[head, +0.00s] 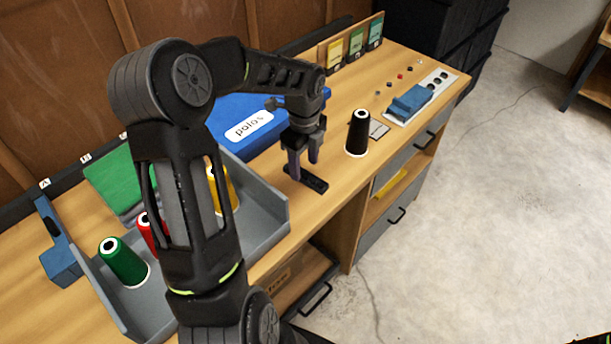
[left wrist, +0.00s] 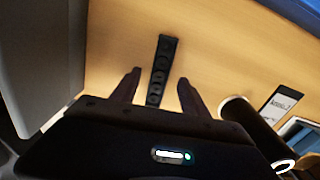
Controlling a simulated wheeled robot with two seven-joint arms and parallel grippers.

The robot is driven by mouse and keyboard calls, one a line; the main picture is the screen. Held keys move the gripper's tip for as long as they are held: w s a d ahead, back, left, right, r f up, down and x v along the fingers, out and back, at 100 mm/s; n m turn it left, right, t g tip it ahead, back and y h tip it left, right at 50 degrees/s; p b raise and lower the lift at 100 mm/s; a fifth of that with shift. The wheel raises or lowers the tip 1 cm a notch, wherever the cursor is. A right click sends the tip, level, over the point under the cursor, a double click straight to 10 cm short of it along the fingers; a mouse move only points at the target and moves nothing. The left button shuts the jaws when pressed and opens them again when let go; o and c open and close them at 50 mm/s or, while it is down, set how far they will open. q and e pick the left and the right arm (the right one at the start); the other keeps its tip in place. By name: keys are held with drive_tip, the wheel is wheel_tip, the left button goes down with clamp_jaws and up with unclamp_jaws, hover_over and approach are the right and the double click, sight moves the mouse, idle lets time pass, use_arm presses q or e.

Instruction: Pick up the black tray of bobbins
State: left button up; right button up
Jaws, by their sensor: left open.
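The black tray of bobbins (head: 306,179) is a small, narrow dark strip lying on the wooden bench top. It also shows in the left wrist view (left wrist: 162,70), with several round dark bobbins in a row. My left gripper (head: 303,168) points down over the tray. In the left wrist view its two fingers (left wrist: 157,88) are apart, one on each side of the tray's near end. The jaws are open and empty. In the head view the fingers hide part of the tray. My right gripper is not in view.
A black thread cone (head: 358,133) stands to the right of the tray, with a small card (head: 379,129) beside it. A grey bin (head: 262,213) with green, red and yellow cones is at left. A blue box (head: 240,115) lies behind. Bare wood lies around the tray.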

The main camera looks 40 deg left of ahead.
sight(305, 177)
use_arm(q)
drive_tip(key=shift+f, duration=1.45)
clamp_jaws()
